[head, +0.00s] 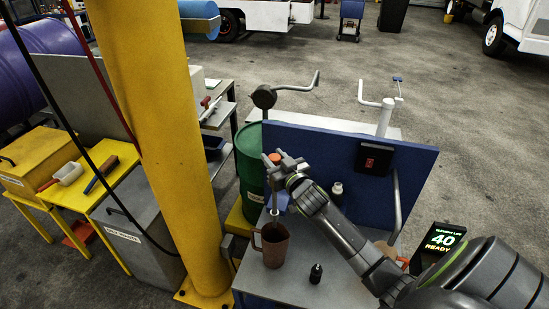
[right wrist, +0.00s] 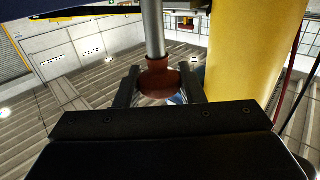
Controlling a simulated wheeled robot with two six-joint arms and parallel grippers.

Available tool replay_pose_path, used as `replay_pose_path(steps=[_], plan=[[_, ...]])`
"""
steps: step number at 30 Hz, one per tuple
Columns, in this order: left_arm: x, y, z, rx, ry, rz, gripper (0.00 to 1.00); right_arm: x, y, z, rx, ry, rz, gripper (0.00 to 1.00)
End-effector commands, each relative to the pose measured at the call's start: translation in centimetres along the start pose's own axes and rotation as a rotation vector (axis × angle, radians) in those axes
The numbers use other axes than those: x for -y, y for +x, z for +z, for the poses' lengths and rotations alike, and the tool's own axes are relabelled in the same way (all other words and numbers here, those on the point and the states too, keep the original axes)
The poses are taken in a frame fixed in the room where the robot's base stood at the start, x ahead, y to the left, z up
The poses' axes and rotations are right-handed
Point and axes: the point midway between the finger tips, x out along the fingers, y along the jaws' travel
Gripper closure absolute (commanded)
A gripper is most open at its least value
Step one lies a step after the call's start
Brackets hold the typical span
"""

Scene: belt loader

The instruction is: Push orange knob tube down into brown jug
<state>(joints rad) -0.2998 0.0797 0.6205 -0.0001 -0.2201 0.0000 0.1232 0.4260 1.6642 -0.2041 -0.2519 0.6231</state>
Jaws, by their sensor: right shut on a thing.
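The brown jug (head: 271,246) stands upright on the grey bench, its handle on the left. My right gripper (head: 276,163) is above the jug, shut on the orange knob (head: 274,157). The knob's pale tube (head: 274,200) hangs roughly upright below the gripper, over the jug's mouth. I cannot tell whether its lower end is inside the mouth. In the right wrist view the reddish knob (right wrist: 158,79) sits between the two fingers, and the grey tube (right wrist: 152,28) runs to the top of the picture. My left gripper is not in view.
A small black bottle (head: 316,273) stands on the bench right of the jug. A blue panel (head: 330,150) rises behind. A thick yellow post (head: 170,150) stands close on the left, with a green drum (head: 249,165) beside it. A lit display (head: 442,240) is at right.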

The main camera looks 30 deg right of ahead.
Motion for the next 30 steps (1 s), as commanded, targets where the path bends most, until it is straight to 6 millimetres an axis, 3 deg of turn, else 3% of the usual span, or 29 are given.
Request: replay_pose_path(steps=[24, 30], plan=[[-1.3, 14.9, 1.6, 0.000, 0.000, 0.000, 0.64, 0.0, -0.1, 16.3, 0.002, -0.001, 0.001, 1.00], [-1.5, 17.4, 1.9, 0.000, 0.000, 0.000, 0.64, 0.0, -0.1, 19.0, 0.002, 0.000, 0.000, 1.00]])
